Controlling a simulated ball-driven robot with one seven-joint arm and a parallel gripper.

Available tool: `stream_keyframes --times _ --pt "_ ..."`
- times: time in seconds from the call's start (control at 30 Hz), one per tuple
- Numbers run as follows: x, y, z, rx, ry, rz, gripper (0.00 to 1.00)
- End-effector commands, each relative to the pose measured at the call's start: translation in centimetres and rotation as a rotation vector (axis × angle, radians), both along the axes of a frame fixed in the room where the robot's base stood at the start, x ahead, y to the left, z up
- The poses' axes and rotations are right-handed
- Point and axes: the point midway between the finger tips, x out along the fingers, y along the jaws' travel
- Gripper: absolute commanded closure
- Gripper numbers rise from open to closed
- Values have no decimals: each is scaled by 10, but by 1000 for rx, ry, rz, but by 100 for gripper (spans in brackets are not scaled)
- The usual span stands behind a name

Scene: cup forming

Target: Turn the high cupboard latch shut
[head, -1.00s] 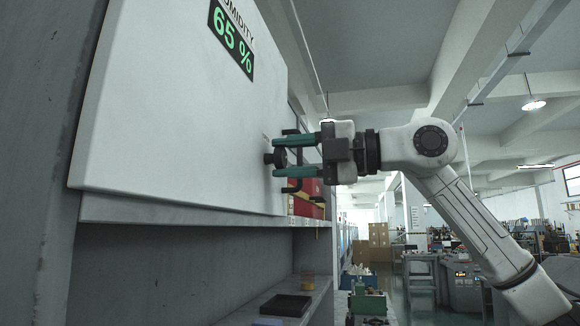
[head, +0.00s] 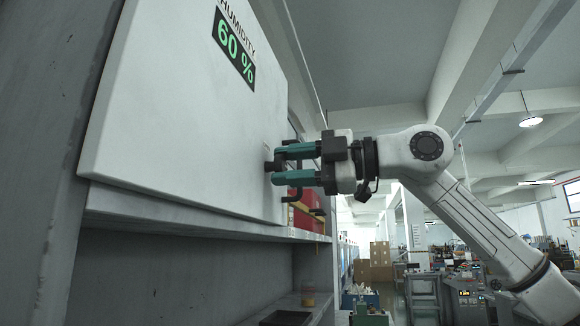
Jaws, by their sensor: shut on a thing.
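The high cupboard has a large white door (head: 185,110), seen at an angle in the head view, with its face filling the upper left. The latch (head: 268,166) is a small dark knob near the door's right edge, low down. My gripper (head: 277,166) reaches in from the right with two teal fingers, one above and one below the latch. It is shut on the latch. The fingertips hide most of the latch, so I cannot tell its exact turn angle.
A humidity display (head: 234,46) on the door reads 60 %. Red boxes (head: 307,213) stand behind the gripper. Open room lies to the right.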

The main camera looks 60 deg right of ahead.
Motion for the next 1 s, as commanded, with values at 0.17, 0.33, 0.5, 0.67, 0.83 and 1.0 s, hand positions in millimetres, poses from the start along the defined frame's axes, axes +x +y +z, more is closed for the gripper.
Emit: stream_keyframes --times 0.17,0.33,0.5,0.67,0.83,1.0 --pt "1 -2 -1 2 3 -3 89" --pt "0 -1 -1 1 2 -2 45" --pt "0 -1 -1 1 2 -1 33" --pt "0 0 0 0 1 -1 33" --pt "-10 -5 -1 0 0 -2 33" --pt "-38 -15 -3 1 0 -4 33"
